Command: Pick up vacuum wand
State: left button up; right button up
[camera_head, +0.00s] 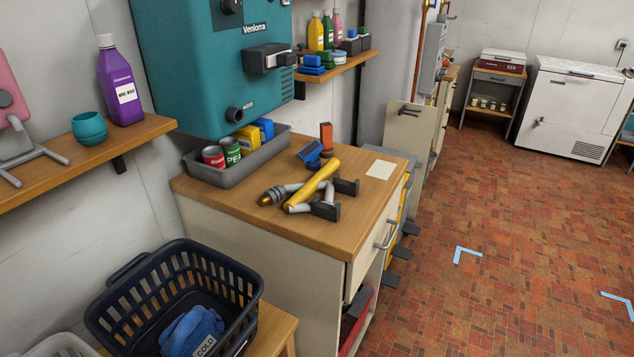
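A yellow tube (313,184), which looks like the vacuum wand, lies slantwise on the wooden counter top (333,226). Grey tubular pieces lie at and partly under it, including one with a gold-coloured end (271,197) on the left. Two dark blocky ends, one farther back (346,187) and one nearer (327,210), lie to its right. I cannot tell which of these pieces are joined to the yellow tube. Neither of my grippers is in view.
Behind the tube are a grey tray (236,172) with cans and boxes, a blue item (309,152) and an orange-topped item (326,139). A pale sheet (381,169) lies to the right. A dark laundry basket (250,286) stands in front. Tiled floor at right is mostly open.

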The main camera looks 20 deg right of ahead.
aim_at(314, 183)
jog(key=l+u, duration=0.2)
jog(key=l, duration=1.55)
jog(key=i+l+u, duration=0.35)
jog(key=l, duration=1.15)
jog(key=l+u, duration=0.35)
jog(key=l, duration=1.15)
